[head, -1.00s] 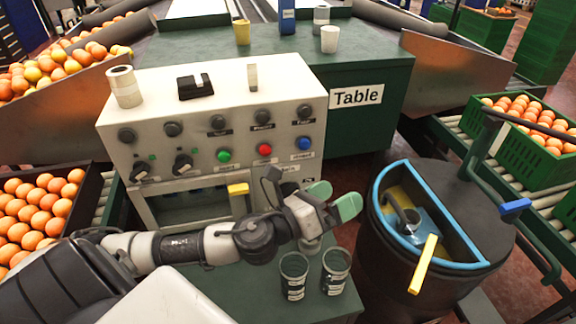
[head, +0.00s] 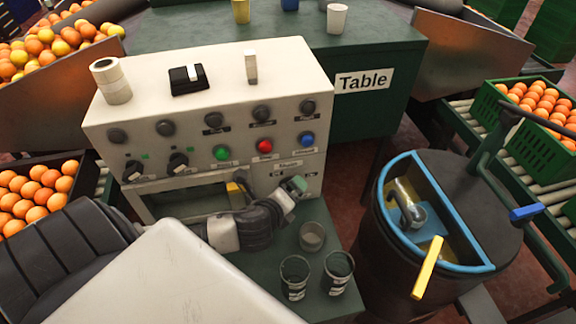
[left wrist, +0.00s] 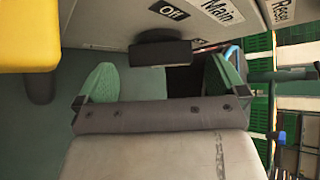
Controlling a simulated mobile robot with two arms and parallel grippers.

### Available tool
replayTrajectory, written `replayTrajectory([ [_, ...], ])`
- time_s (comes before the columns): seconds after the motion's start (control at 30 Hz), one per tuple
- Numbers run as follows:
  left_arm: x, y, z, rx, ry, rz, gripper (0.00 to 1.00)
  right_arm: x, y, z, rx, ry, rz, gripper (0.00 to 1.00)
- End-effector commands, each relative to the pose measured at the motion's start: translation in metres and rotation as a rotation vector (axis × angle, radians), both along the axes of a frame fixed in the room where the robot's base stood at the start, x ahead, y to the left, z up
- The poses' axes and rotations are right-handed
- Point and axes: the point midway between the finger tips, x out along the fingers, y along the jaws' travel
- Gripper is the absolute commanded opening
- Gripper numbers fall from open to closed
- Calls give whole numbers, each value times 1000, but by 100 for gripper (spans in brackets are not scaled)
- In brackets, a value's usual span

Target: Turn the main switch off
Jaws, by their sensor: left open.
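The white control panel (head: 205,120) stands on the green table. Its lower right part carries a Main label (head: 289,165) with Off and On marks. In the left wrist view the Main label (left wrist: 222,10) and the Off label (left wrist: 170,11) show at the top. A dark block (left wrist: 160,52), which looks like the main switch, sticks out below Off. My left gripper (head: 294,185) is at the panel's lower right and hides the switch in the head view. In the left wrist view its green fingers (left wrist: 163,84) are open, with the block ahead between them. My right gripper is not in view.
A yellow handle (head: 234,188) is left of my gripper, close in the left wrist view (left wrist: 30,35). Several cups (head: 295,278) stand below it. A black barrel with a blue rim (head: 385,200) is at the right. Knobs and buttons (head: 265,146) sit above.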

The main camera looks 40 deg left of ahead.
Motion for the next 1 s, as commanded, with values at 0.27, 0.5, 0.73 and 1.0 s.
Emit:
replayTrajectory([
  [0.27, 20, 4, -11, 0, 0, -2, 100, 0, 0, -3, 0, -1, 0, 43],
  [0.5, 20, 4, -11, 0, 0, -2, 100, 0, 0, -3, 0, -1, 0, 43],
  [0.73, 20, 4, -11, 0, 0, -2, 68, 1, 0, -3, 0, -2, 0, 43],
  [1.0, 19, 5, -16, -47, -53, 1, 53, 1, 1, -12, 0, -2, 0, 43],
])
